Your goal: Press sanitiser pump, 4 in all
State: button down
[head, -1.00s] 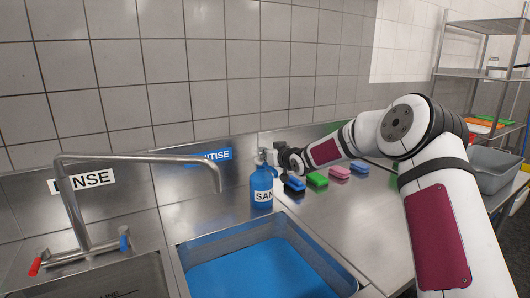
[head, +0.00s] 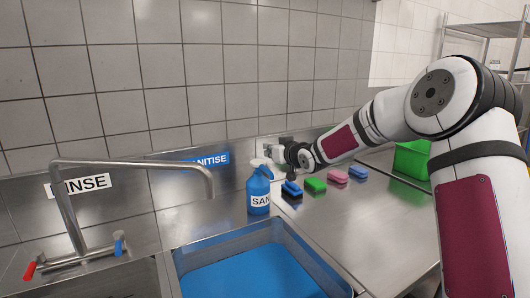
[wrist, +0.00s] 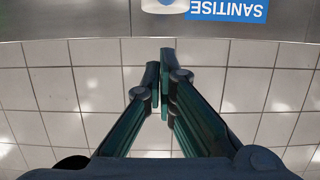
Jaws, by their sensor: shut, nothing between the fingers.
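The blue sanitiser bottle (head: 260,184) stands upright on the steel counter behind the blue-filled sink, its label partly reading "SAN". Its pale pump head (head: 257,163) is on top. My gripper (head: 272,151) is beside and slightly above the pump head, to its right in the head view. A small gap seems to show between them, but contact is hard to judge. In the wrist view my gripper (wrist: 165,62) has its fingers together and empty, against the tiled wall. A pale rounded shape at the top edge there is cut off, and I cannot tell what it is.
A curved tap (head: 140,163) reaches over the sinks from the left. Blue, green (head: 315,185) and pink sponges lie right of the bottle. A green crate (head: 411,160) stands farther right. The tiled wall is close behind; the front right counter is clear.

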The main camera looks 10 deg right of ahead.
jog(key=shift+v, duration=2)
dwell(0.7)
jog(key=s+d+r+m+g+h, duration=0.1)
jog(key=s+r+g+h, duration=0.15)
jog(key=s, duration=1.15)
jog(key=s+d+r+m+g+h, duration=0.1)
jog(key=s+d+r+g+h, duration=0.2)
jog(key=s, duration=1)
jog(key=s+a+f+g, duration=0.1)
jog(key=s+f+g, duration=0.1)
jog(key=s, duration=1)
jog(key=s+a+f+m+g, duration=0.1)
jog(key=s+f+g, duration=0.1)
jog(key=s, duration=1.1)
jog(key=shift+f+m+y, duration=0.3)
jog(key=shift+f+y, duration=0.15)
jog(key=shift+f, duration=0.3)
jog(key=shift+a, duration=0.1)
